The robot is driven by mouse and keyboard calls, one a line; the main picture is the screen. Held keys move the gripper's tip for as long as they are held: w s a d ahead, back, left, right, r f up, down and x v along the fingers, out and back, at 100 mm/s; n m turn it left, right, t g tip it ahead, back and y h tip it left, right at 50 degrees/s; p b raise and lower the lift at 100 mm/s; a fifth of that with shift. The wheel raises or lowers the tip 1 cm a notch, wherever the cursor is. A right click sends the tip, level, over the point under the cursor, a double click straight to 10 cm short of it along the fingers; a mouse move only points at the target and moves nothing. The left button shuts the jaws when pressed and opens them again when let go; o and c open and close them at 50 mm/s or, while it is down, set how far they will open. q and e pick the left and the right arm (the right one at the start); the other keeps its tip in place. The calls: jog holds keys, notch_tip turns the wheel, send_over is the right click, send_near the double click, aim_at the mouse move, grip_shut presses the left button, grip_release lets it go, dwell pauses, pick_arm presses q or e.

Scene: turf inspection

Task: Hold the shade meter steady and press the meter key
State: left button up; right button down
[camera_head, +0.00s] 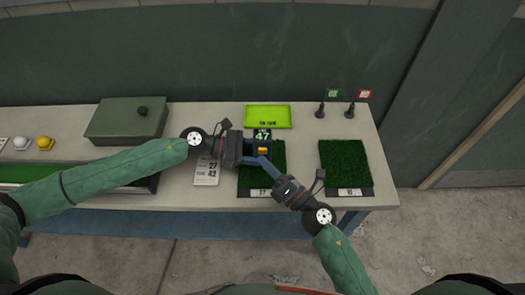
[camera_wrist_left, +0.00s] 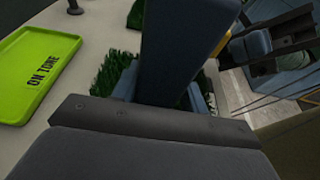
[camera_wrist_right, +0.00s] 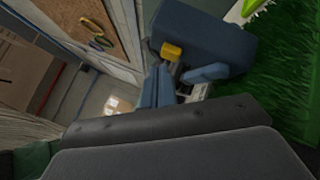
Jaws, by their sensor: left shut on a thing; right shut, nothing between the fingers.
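The shade meter (camera_head: 263,134) is a small dark device whose display reads 47. It is over the upper part of the left turf sample (camera_head: 262,180). Its yellow meter key (camera_head: 263,150) faces up and also shows in the right wrist view (camera_wrist_right: 172,51). My left gripper (camera_head: 257,147) is shut on the meter from the left. My right gripper (camera_head: 264,162) is shut and empty, its tips close below the key; I cannot tell whether they touch it. Fingers hide part of the meter in all views.
A lime tray (camera_head: 268,107) marked ON TONE is behind the meter. A second turf sample (camera_head: 345,165) is at right, with two small flag stands (camera_head: 320,111) behind. A card (camera_head: 207,172) lies left, near a green box (camera_head: 128,119). The table's front edge is close.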

jog(key=shift+s, duration=0.25)
jog(key=shift+s, duration=2.45)
pick_arm(q)
jog(key=o, duration=0.8)
jog(key=shift+o, duration=0.2)
jog(key=shift+a, duration=0.1)
